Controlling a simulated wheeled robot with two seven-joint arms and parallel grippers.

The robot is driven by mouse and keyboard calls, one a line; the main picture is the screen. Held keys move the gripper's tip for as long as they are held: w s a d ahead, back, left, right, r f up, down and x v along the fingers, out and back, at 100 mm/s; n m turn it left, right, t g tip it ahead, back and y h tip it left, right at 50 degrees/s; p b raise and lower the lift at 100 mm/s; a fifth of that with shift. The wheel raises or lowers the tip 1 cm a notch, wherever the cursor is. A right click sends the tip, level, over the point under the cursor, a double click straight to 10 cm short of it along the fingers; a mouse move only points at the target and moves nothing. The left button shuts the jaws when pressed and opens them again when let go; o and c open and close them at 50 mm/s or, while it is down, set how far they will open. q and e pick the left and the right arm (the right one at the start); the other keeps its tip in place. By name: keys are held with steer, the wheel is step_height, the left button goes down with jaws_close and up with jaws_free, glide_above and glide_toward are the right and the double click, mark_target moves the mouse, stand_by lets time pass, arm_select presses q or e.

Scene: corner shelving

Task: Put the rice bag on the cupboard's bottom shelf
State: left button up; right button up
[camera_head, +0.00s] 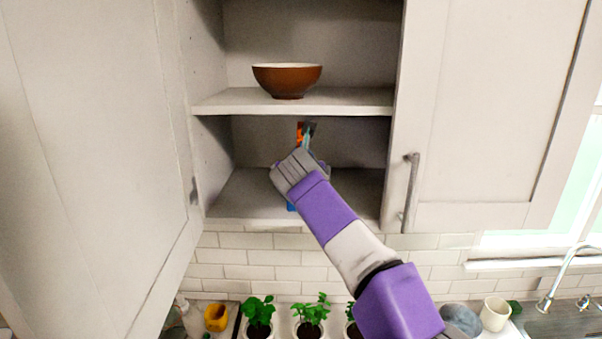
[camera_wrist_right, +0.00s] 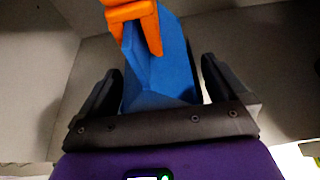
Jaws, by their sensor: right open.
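The rice bag (camera_wrist_right: 160,80) is blue with an orange clip (camera_wrist_right: 140,15) at its top, and fills the space between the fingers in the right wrist view. In the head view only bits of the bag (camera_head: 291,208) and its orange clip (camera_head: 300,133) show around my arm. The bag is at the cupboard's bottom shelf (camera_head: 235,198); its base is hidden. My right gripper (camera_wrist_right: 158,72) is open, its dark fingers on either side of the bag. Whether they touch it I cannot tell. My left gripper is not in view.
A brown bowl (camera_head: 287,80) stands on the upper shelf (camera_head: 350,101) above my arm. The cupboard's left door (camera_head: 95,130) stands open; the right door (camera_head: 490,110) has a metal handle (camera_head: 409,190). Potted plants (camera_head: 310,315) and a yellow mug (camera_head: 216,317) are on the counter below.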

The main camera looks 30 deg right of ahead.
steer(key=b+v, duration=0.3)
steer(key=v, duration=0.9)
stand_by(0.3)
